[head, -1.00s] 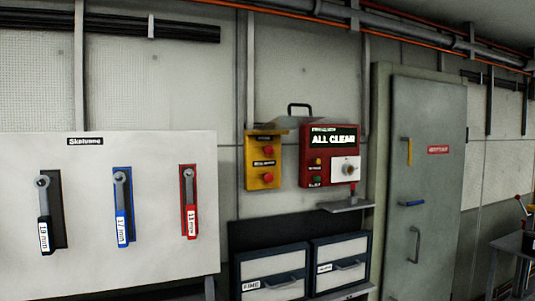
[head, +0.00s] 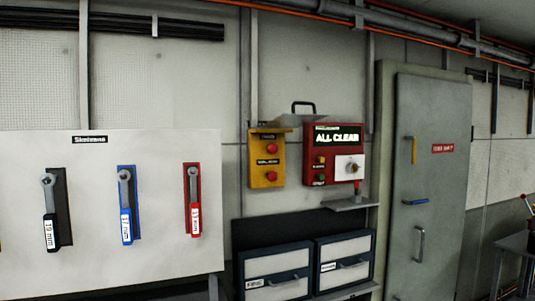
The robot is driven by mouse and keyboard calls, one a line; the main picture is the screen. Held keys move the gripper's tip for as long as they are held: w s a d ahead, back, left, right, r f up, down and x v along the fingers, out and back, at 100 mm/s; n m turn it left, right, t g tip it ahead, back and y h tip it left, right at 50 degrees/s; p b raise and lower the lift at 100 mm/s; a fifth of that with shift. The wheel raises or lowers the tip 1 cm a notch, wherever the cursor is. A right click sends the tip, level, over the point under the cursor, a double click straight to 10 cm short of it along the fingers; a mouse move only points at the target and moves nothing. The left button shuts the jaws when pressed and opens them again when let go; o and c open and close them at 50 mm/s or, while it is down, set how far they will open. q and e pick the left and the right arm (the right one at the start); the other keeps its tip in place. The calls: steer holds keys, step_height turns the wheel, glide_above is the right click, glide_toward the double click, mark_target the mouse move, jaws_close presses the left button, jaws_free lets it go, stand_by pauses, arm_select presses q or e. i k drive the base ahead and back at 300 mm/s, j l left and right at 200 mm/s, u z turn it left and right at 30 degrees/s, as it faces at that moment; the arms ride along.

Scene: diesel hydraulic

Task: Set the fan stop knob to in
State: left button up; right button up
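A yellow box (head: 257,174) is on the wall near the middle of the head view. It carries an upper red knob (head: 271,148) and a lower red knob (head: 271,176). Their small labels are too blurred to read, so I cannot tell which one, if either, is the fan stop knob or whether it is in or out. Neither of my grippers is in view.
A red panel (head: 313,149) reading ALL CLEAR, with a small shelf (head: 348,204) below, is right of the yellow box. Dark-edged drawers (head: 276,264) stand underneath. A white wrench board (head: 95,180) is at left, a grey door (head: 432,120) at right.

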mark_target(272, 148)
steer(key=i+l+u, duration=0.5)
steer(key=u, duration=0.2)
steer(key=i+l+u, duration=0.2)
steer(key=l+u, duration=0.15)
steer(key=l, duration=0.15)
steer(key=i+l+u, duration=0.15)
steer(key=l+u, duration=0.2)
steer(key=k+l+u, duration=0.1)
steer(key=l+u, duration=0.4)
steer(key=l, duration=0.45)
